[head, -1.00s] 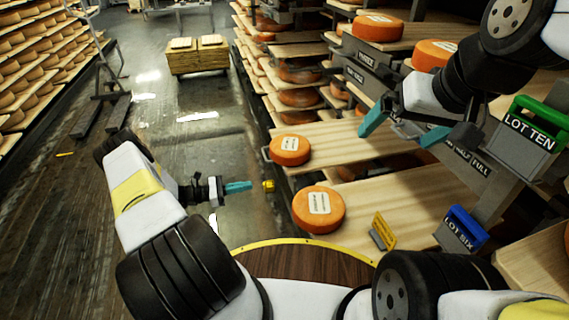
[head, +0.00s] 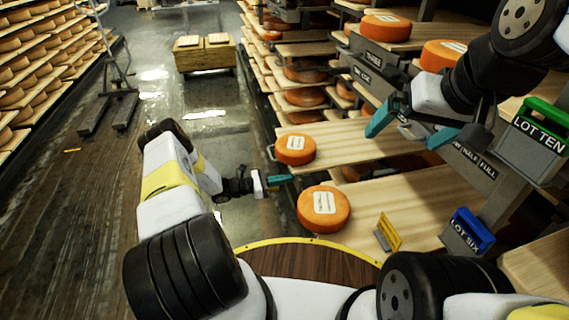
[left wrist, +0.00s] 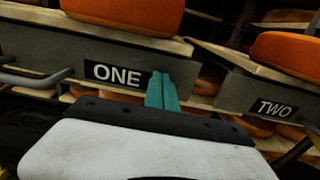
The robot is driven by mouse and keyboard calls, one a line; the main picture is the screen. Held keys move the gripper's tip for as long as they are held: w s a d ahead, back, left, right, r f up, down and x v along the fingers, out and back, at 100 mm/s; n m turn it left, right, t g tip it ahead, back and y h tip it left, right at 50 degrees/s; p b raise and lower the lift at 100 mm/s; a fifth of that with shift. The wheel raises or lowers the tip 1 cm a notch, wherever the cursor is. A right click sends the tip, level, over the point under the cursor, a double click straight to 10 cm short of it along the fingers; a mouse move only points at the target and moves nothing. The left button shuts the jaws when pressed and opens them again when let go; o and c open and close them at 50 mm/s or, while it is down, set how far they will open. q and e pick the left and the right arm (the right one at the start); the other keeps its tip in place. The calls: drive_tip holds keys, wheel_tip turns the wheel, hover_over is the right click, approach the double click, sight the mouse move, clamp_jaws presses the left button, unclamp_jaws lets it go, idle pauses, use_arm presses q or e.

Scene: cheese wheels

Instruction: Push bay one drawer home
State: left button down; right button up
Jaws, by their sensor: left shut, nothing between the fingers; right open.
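The bay one drawer (head: 345,143) is a pale wooden board pulled out from the rack, with an orange cheese wheel (head: 295,149) near its front. Its grey front, labelled ONE (left wrist: 118,75), fills the left of the left wrist view, with a bar handle at far left. My left gripper (head: 292,178) is shut and empty; in the left wrist view its teal fingertips (left wrist: 162,78) overlap the front just right of the label. I cannot tell whether they touch. My right gripper (head: 412,128) is open and empty, above the boards.
The nearer drawer, TWO (left wrist: 272,107), is also out, carrying a cheese wheel (head: 323,208) and a yellow card (head: 388,232). Green LOT TEN (head: 540,125) and blue LOT SIX (head: 467,231) tags are at right.

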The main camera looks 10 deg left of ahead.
use_arm(q)
drive_tip(key=shift+d, duration=0.15)
drive_tip(key=x, duration=2.7)
drive_tip(key=shift+d, duration=0.15)
drive_tip(key=shift+w+d, duration=0.25)
drive_tip(key=shift+d, duration=0.2)
drive_tip(key=shift+r, duration=0.1)
drive_tip(key=shift+w+d+r, duration=0.1)
drive_tip(key=shift+w+d, duration=0.05)
